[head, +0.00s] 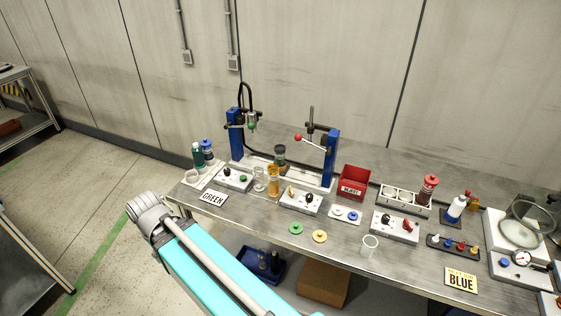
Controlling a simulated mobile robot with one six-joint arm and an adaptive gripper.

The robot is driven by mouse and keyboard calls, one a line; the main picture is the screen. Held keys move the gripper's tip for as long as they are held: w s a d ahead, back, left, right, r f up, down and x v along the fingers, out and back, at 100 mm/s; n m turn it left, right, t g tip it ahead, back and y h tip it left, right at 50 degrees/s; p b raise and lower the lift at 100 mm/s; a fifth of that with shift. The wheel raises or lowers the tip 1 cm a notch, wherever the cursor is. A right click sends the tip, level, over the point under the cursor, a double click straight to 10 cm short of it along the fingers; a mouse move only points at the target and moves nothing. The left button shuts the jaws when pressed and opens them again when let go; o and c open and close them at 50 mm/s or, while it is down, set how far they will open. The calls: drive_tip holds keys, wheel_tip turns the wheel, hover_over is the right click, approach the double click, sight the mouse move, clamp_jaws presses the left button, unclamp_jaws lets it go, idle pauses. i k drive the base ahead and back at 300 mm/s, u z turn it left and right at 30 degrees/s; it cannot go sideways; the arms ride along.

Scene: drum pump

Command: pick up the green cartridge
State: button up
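A dark green cylinder (198,157), which looks like the green cartridge, stands upright at the left end of the workbench (345,228). A blue-topped cylinder (208,150) stands close beside it on the right. Both appear to stand in or behind a pale holder (194,177); their lower parts are partly hidden. A "GREEN" card (213,197) lies in front of them. My turquoise arm reaches up from the bottom of the head view, with its grey joint left of the bench. My gripper does not show.
A blue-posted stand (328,158) with a red-knobbed lever rises behind the bench's middle. A shelf (22,95) stands at the far left.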

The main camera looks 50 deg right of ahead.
sight(279, 149)
drive_tip(key=z, duration=0.05)
drive_tip(key=k, duration=0.85)
drive_tip(key=z, duration=0.85)
drive_tip(key=i, duration=1)
drive_tip(key=u, duration=0.15)
